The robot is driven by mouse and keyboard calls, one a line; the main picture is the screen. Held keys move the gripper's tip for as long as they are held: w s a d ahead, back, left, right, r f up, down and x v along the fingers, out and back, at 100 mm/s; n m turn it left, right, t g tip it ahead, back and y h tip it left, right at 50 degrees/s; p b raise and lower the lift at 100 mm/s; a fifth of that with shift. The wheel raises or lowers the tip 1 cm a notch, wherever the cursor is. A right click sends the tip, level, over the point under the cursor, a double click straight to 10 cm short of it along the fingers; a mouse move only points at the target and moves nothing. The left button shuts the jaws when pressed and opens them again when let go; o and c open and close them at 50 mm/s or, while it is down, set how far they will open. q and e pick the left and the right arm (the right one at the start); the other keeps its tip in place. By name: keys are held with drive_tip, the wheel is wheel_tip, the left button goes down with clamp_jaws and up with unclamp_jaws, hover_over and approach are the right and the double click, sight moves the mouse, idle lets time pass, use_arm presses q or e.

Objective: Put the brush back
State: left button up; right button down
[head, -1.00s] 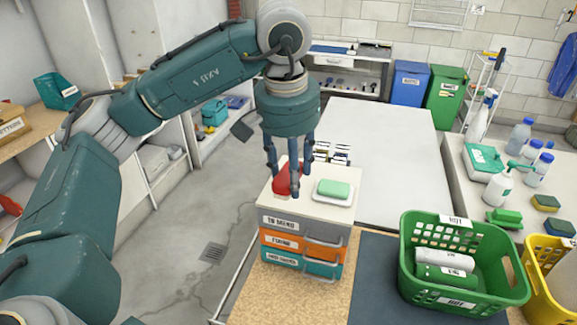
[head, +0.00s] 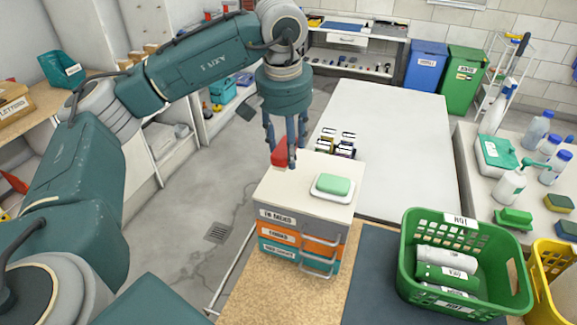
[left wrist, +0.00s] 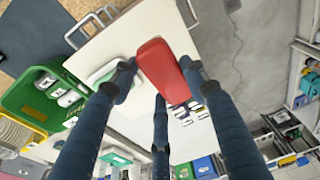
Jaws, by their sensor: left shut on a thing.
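A smooth red block-like thing, which I take for the brush (head: 279,153), is between the fingers of my left gripper (head: 284,158). No bristles show. In the left wrist view the red thing (left wrist: 164,71) is tilted and clasped by the dark blue fingers of the left gripper (left wrist: 157,80). It appears at the far left edge of the white top of a small drawer unit (head: 277,190); the height of any gap below it cannot be told. My right gripper is not in view.
A green soap bar (head: 333,184) lies in a white dish (head: 319,194) on the unit's top. The white table (head: 390,130) is mostly bare.

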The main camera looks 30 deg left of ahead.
use_arm(q)
drive_tip(key=shift+f, duration=0.95)
wheel_tip(320, 180, down, 4)
drive_tip(key=shift+f+p, duration=0.1)
drive_tip(key=shift+p, duration=0.55)
drive_tip(key=shift+f, duration=0.15)
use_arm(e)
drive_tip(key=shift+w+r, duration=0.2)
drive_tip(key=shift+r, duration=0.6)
use_arm(q)
drive_tip(key=shift+f, duration=0.1)
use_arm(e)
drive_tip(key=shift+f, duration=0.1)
use_arm(q)
drive_tip(key=shift+f, duration=0.15)
drive_tip(key=o, duration=1)
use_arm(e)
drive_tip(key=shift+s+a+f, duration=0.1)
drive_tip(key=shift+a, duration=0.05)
use_arm(q)
drive_tip(key=shift+o, duration=0.2)
